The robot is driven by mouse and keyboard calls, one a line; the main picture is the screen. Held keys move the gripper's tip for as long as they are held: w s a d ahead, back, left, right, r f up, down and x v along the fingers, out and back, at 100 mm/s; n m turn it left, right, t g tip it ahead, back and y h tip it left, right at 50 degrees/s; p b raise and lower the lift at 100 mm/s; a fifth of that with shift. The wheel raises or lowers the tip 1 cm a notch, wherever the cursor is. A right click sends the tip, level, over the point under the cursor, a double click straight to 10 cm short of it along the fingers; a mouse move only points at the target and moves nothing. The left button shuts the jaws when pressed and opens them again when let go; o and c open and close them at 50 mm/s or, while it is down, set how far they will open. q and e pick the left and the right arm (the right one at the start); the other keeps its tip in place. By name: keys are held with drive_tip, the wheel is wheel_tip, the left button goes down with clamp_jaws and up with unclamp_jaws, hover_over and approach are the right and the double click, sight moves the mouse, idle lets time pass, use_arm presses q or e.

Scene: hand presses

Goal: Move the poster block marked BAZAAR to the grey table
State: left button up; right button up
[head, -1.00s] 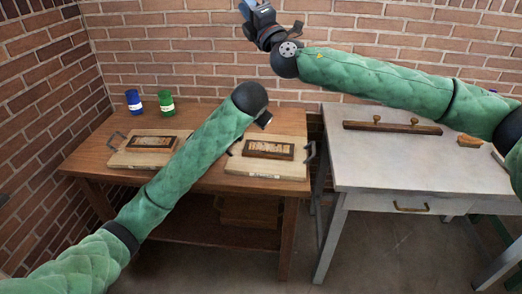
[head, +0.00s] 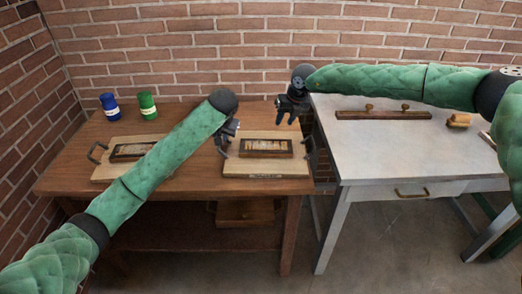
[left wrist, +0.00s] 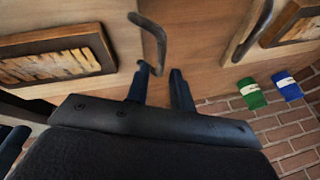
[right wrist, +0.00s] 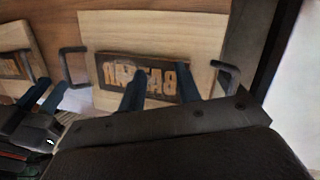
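The poster block marked BAZAAR (head: 235,167) is a pale board with a dark framed plate of raised letters and a dark handle at each side. It lies flat on the brown table's right part and also shows in the right wrist view (right wrist: 150,35). My left gripper (head: 229,138) is open at its left handle (left wrist: 155,35); whether the fingers straddle the handle is unclear. My right gripper (head: 289,113) is open and empty above the board's right side; its fingers (right wrist: 160,85) appear over the lettered plate. The grey table (head: 400,155) stands to the right.
A second handled block (head: 108,172) lies left on the brown table (head: 190,183), partly behind my left arm. Blue (head: 110,106) and green (head: 147,106) cans stand behind it. A wooden bar with knobs (head: 383,115) and a brush (head: 459,120) lie at the grey table's back; its front is clear.

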sight(312, 141)
use_arm(q)
drive_tip(key=shift+s+a+f+n+g, duration=0.1)
drive_tip(key=shift+f+n+g, duration=0.05)
drive_tip(key=shift+n, duration=0.35)
drive_tip(key=shift+s+a+f+n+g, duration=0.1)
drive_tip(key=shift+n+g, duration=0.05)
drive_tip(key=shift+n, duration=0.35)
use_arm(e)
drive_tip(key=s+d+m+g+h, duration=0.2)
drive_tip(key=d+h, duration=0.3)
drive_tip(key=d, duration=0.3)
drive_tip(key=shift+s+d+f+m, duration=0.3)
drive_tip(key=shift+s+d+m, duration=0.1)
drive_tip(key=shift+s, duration=0.45)
use_arm(q)
drive_tip(key=shift+d, duration=0.1)
